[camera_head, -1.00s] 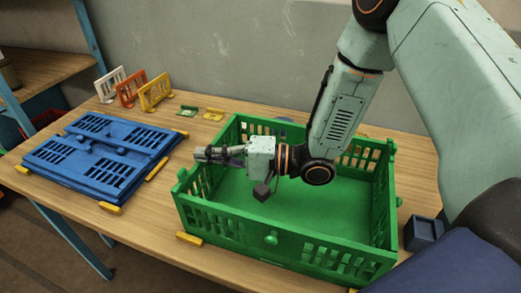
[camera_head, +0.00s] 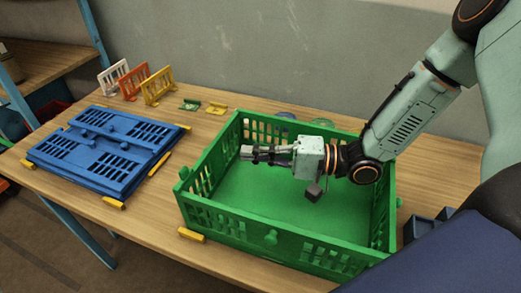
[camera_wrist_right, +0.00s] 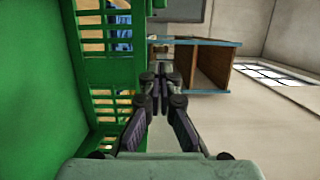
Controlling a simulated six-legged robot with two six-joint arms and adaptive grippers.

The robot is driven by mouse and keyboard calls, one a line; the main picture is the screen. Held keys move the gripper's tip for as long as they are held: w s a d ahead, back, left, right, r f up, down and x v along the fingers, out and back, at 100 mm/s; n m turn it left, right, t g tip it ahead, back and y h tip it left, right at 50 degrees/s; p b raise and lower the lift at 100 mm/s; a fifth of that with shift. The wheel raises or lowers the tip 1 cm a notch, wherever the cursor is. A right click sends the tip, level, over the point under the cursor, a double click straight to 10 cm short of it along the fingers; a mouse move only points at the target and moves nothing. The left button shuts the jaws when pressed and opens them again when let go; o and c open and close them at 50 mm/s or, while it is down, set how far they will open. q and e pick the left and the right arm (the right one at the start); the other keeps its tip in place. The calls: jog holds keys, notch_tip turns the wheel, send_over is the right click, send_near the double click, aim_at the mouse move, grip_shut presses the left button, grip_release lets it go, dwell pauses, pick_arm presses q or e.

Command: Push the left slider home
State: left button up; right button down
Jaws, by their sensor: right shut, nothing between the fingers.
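The open green crate (camera_head: 225,222) stands upright on the wooden table. My right gripper (camera_head: 246,153) is shut and empty. It points left over the crate's inside, with its tips short of the left wall. In the right wrist view the shut fingers (camera_wrist_right: 160,78) point past the slotted green wall (camera_wrist_right: 105,70). My left gripper is not in view.
Flat blue folded crates (camera_head: 105,150) lie on the table (camera_head: 150,217) at the left, among yellow blocks (camera_head: 191,235). White, orange and yellow (camera_head: 157,86) panels stand behind them. A small dark blue box (camera_head: 418,228) is at the right.

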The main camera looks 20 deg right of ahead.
jog(key=shift+s+d, duration=0.35)
jog(key=shift+d, duration=0.2)
jog(key=shift+s, duration=0.1)
